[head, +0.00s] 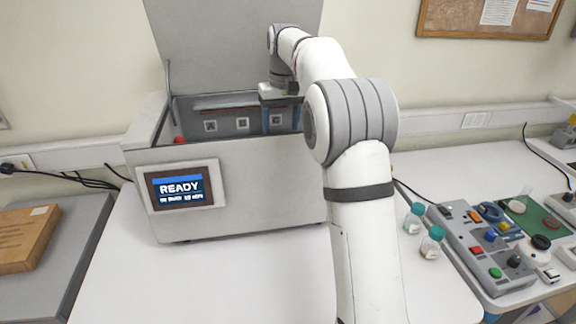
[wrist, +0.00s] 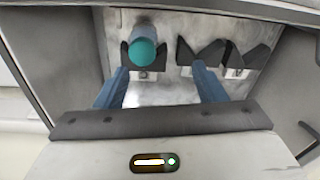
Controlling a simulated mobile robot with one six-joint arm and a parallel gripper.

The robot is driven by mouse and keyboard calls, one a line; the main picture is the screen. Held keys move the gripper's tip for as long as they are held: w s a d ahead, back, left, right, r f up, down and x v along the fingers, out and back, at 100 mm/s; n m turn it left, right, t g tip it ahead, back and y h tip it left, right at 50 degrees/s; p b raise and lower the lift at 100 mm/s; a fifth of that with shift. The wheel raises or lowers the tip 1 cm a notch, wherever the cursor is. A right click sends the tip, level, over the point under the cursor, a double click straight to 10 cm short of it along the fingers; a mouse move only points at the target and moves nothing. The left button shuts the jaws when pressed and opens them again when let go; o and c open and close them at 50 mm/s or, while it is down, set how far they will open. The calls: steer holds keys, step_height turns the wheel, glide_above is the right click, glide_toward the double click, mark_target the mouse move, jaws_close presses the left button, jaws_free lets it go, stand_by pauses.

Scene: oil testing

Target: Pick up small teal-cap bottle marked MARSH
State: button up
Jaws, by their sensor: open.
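A teal-capped bottle (wrist: 143,52) stands in a dark V-shaped holder inside the machine in the wrist view. Its marking cannot be seen. My gripper (wrist: 160,70) is open, its two blue fingers pointing towards the holders, with the bottle ahead and left of the middle of the gap. Nothing is between the fingers. In the head view my gripper (head: 279,118) is inside the open machine. Two more small teal-capped bottles, one behind (head: 413,219) and one in front (head: 432,243), stand on the table right of my arm. Their labels are too small to read.
The grey machine (head: 245,180) has its lid (head: 235,45) raised and its screen (head: 181,188) reads READY. Its walls surround my gripper. Other V-shaped holders (wrist: 235,60), right of the bottle, look empty. A control panel (head: 480,245) stands at the right. The front table is clear.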

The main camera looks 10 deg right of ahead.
steer(key=shift+w+d+f+g, duration=0.3)
steer(key=shift+w+d+f, duration=0.6)
steer(key=shift+f, duration=0.1)
steer(key=shift+d+f+h, duration=0.15)
steer(key=shift+f+h, duration=0.15)
steer(key=shift+s+f+p, duration=0.15)
steer(key=shift+f+p, duration=0.05)
steer(key=shift+f, duration=1.6)
steer(key=shift+s+f+p, duration=0.15)
steer(key=shift+f+p, duration=0.05)
steer(key=shift+f, duration=1.55)
steer(key=shift+c, duration=0.5)
steer(key=c, duration=1.1)
